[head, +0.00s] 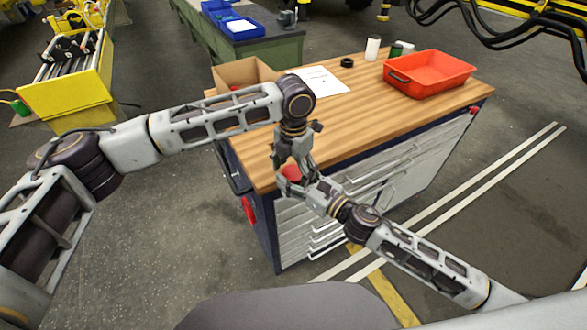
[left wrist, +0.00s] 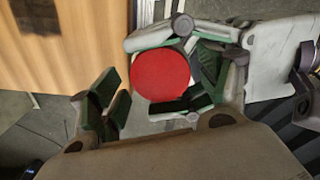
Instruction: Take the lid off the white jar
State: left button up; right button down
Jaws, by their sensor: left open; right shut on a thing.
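A round red lid (head: 291,172) is held in front of the workbench's near left corner. It shows as a flat red disc in the left wrist view (left wrist: 160,75). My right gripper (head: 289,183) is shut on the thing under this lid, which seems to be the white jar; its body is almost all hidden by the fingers. My left gripper (head: 293,159) points down just above the lid. Its green-padded fingers (left wrist: 158,98) are open on either side of the disc in the left wrist view. I cannot tell whether they touch it.
The wooden workbench (head: 345,127) has a clear middle. A red tray (head: 430,74), a white cylinder (head: 373,48), a green container (head: 396,50), a black ring (head: 347,62), paper (head: 319,80) and a cardboard box (head: 240,72) are farther back. Drawers (head: 340,212) face my arms.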

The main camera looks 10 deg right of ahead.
pick_arm(q)
jog(key=shift+r, duration=2.25)
jog(key=shift+w+a+f, duration=0.1)
